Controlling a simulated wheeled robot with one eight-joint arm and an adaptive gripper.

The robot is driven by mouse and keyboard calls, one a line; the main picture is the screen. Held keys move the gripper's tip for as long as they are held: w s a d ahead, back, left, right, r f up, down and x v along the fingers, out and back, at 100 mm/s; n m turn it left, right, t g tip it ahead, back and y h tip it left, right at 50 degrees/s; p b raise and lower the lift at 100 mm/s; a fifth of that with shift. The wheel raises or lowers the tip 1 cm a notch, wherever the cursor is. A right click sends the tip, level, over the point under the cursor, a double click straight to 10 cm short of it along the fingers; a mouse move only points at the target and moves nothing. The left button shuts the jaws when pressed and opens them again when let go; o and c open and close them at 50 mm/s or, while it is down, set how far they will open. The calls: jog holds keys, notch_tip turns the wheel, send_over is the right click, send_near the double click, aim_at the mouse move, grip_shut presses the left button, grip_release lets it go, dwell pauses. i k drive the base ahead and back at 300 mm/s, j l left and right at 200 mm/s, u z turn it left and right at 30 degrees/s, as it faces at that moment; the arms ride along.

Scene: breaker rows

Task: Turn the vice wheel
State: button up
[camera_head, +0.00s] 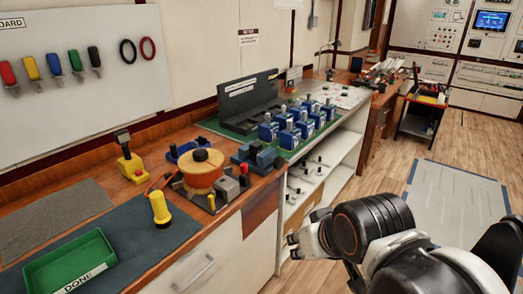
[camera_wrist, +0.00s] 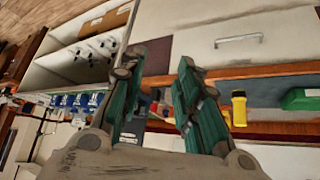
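A small blue and dark grey vice (camera_head: 258,158) stands near the front edge of the wooden bench, right of a round orange drum with a black top (camera_head: 203,172). I cannot clearly make out the vice's wheel. My arm reaches in from the lower right of the head view, below and in front of the bench, and the fingers are hard to make out there. In the wrist view, turned roughly upside down, the green-padded fingers of my gripper (camera_wrist: 158,64) are spread apart with nothing between the tips. Bench items behind the fingers are partly hidden.
Several blue breakers (camera_head: 290,134) stand on a green board further back. A cabinet with a handle (camera_wrist: 240,40) fronts the bench. The floor at right is mostly clear.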

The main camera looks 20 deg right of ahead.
aim_at(279, 162)
jog(key=i+j, duration=0.45)
jog(key=j, duration=0.2)
jog(key=j+z, duration=0.2)
jog(key=j, duration=0.25)
jog(key=l+u, duration=0.15)
jog(key=l, duration=0.35)
